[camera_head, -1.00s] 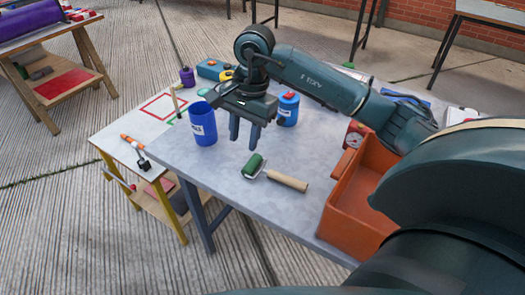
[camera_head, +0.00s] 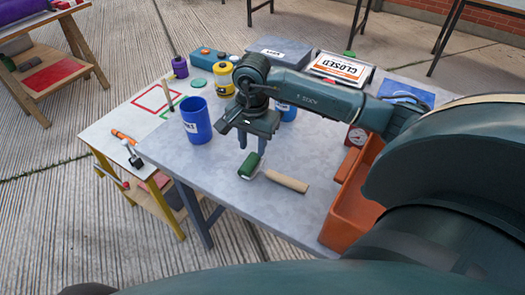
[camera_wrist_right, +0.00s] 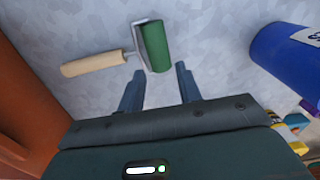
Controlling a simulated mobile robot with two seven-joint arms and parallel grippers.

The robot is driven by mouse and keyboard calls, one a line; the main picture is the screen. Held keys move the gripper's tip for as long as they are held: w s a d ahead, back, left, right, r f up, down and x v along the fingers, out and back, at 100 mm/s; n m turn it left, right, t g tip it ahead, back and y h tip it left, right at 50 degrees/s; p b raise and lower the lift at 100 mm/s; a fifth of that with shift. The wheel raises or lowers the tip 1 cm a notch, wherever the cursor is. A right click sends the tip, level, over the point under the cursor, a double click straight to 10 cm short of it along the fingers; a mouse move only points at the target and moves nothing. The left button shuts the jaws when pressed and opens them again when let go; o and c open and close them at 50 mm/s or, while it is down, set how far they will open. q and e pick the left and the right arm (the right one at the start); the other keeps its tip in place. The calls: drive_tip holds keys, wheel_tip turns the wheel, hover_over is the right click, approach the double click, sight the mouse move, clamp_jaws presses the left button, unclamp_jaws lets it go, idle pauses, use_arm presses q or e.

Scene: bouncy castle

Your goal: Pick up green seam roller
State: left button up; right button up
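The green seam roller (camera_head: 249,165) lies on the grey table (camera_head: 215,185), its wooden handle (camera_head: 287,181) pointing right and toward the front. My right gripper (camera_head: 252,145) is above the table, just behind the roller head, with its fingers pointing down. In the right wrist view, the roller (camera_wrist_right: 155,46) lies ahead of the spread fingers (camera_wrist_right: 158,88), and nothing is between them. The right gripper is open and apart from the roller. My left gripper does not show.
A blue cup (camera_head: 196,122) stands left of the gripper, and a blue can (camera_head: 287,112) is partly hidden behind my right arm. An orange bin (camera_head: 345,225) with a gauge (camera_head: 357,136) is on the right.

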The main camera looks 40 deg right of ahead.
sight(254, 155)
drive_tip(key=f, duration=0.4)
drive_tip(key=shift+w+d+f, duration=0.15)
drive_tip(key=shift+d+f, duration=0.05)
drive_tip(key=shift+f, duration=0.15)
drive_tip(key=c, duration=0.7)
